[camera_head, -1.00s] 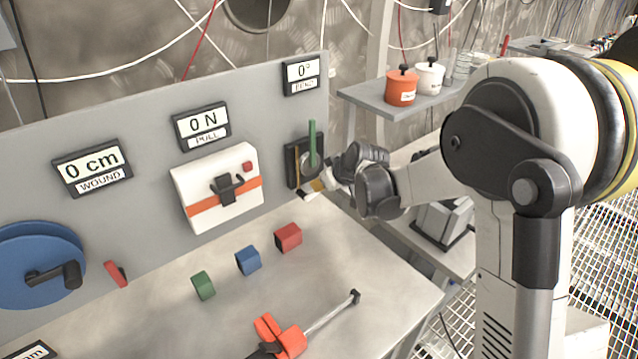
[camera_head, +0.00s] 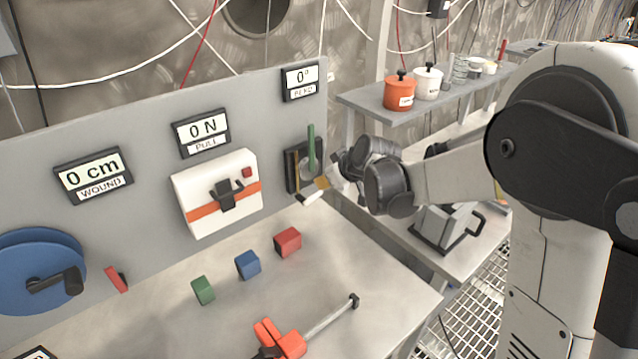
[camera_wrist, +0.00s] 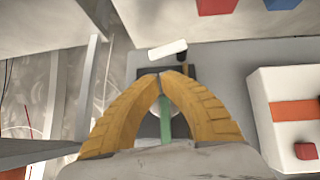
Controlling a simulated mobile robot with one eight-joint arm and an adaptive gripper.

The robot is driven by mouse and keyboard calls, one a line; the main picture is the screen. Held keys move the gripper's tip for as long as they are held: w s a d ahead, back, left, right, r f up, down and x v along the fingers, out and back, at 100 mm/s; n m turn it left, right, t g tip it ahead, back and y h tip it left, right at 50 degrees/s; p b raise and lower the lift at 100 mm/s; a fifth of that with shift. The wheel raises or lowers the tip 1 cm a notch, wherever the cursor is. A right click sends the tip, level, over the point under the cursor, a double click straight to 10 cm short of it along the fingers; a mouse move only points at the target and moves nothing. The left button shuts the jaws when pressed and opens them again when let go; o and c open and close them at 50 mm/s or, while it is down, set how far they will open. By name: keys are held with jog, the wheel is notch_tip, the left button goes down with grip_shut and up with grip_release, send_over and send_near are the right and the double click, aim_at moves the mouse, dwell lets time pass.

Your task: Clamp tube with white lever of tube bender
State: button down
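The tube bender is a dark plate (camera_head: 291,181) on the grey panel, with an upright green lever (camera_head: 311,146) and a thin yellowish strip (camera_head: 297,170), perhaps the tube. The white lever (camera_head: 313,196) sticks out at its lower end; in the wrist view this white lever (camera_wrist: 167,50) lies just beyond my fingertips. My gripper (camera_head: 324,183) is at the bender, close to the white lever. In the wrist view my yellow fingers (camera_wrist: 164,75) meet at the tips with nothing seen between them. The green lever (camera_wrist: 165,122) shows behind them. Whether the fingertips touch the white lever is unclear.
Left of the bender a white box (camera_head: 217,193) with an orange band projects from the panel. Green (camera_head: 203,290), blue (camera_head: 248,265) and red (camera_head: 288,242) blocks and an orange tool (camera_head: 281,339) lie on the bench. A shelf (camera_head: 365,98) with pots stands at right.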

jog(key=v, duration=0.8)
